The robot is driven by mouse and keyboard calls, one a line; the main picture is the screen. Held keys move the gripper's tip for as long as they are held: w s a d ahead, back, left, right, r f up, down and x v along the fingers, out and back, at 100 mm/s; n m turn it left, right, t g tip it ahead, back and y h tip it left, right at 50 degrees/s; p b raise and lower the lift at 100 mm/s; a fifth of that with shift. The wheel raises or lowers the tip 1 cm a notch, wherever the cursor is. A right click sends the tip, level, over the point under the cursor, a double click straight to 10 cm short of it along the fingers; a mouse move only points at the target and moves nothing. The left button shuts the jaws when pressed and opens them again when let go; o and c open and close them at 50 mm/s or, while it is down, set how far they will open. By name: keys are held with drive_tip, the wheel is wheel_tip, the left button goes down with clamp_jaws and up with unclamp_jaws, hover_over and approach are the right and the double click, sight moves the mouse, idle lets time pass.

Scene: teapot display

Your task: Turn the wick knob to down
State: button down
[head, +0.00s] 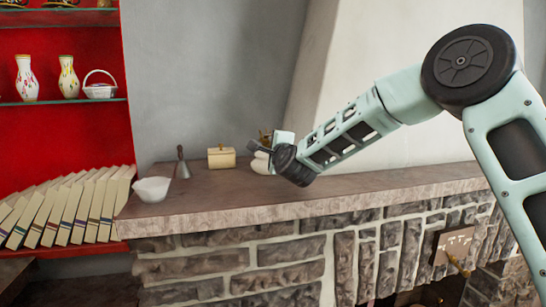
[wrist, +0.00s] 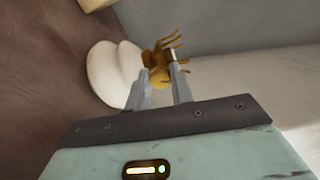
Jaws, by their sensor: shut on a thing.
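In the wrist view, a brass burner (wrist: 155,57) with curved prongs lies just beyond my fingers, beside a white rounded body (wrist: 112,72). The wick knob (wrist: 160,79) is a small round brass end facing me between the fingertips. My gripper (wrist: 162,74) is shut on it, one finger on each side. In the head view my gripper (head: 262,148) is over the stone ledge at the brass burner (head: 265,135), and the white body (head: 260,163) shows below it. My wrist covers part of the lamp, and the knob itself cannot be made out there.
On the ledge (head: 225,206) stand a white bowl (head: 152,190), a grey bell (head: 181,165) and a cream box (head: 221,158). A red shelf (head: 70,130) with vases and leaning books is at left. A pale sloping chimney wall (head: 400,60) rises behind my arm.

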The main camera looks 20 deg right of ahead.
drive_tip(key=n+b, duration=0.3)
drive_tip(key=n, duration=0.2)
drive_tip(key=shift+n, duration=0.3)
idle(0.4)
drive_tip(key=c, duration=1.2)
unclamp_jaws()
drive_tip(key=shift+c, duration=0.2)
drive_tip(key=s+b, duration=0.5)
drive_tip(key=s, duration=1.2)
drive_tip(key=shift+s, duration=0.25)
drive_tip(key=shift+s+f, duration=0.1)
